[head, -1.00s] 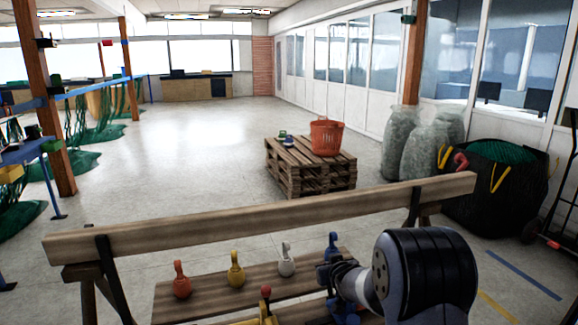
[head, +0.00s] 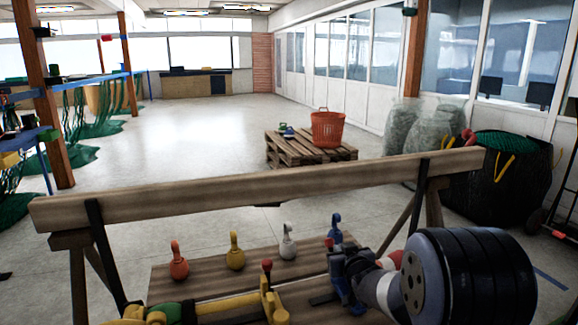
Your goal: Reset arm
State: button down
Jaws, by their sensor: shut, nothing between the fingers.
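My arm comes in from the lower right, with a large black ribbed joint nearest the camera. My gripper (head: 338,280), dark blue and black, is at its far end, low over the wooden bench (head: 215,281). It is shut and holds nothing; its fingertips are hard to make out. A row of rounded pieces with hooked tops stands on the bench: orange (head: 179,266), yellow (head: 235,257), white (head: 288,247) and blue (head: 336,235). The blue one stands just behind my gripper. A yellow tool with a red knob (head: 267,266) lies to the gripper's left.
A thick wooden beam (head: 250,192) on trestle legs crosses behind the bench. Beyond it, a red basket (head: 328,128) sits on stacked pallets (head: 300,150). Filled sacks and a black bag (head: 495,190) stand at right. Green nets hang at left. The floor beyond is open.

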jog(key=shift+s+d+f+t+b, duration=0.3)
jog(key=shift+s+t+b, duration=0.35)
jog(key=shift+b, duration=1.05)
jog(key=shift+s+d+f+t+b, duration=0.1)
jog(key=shift+s+f+t+b, duration=0.4)
jog(key=shift+b, duration=1.2)
jog(key=shift+t, duration=0.25)
jog(key=s, duration=0.4)
jog(key=s+d+r, duration=0.1)
jog(key=s, duration=0.1)
jog(key=shift+s+d, duration=0.1)
jog(key=shift+s, duration=0.65)
jog(key=shift+s, duration=0.1)
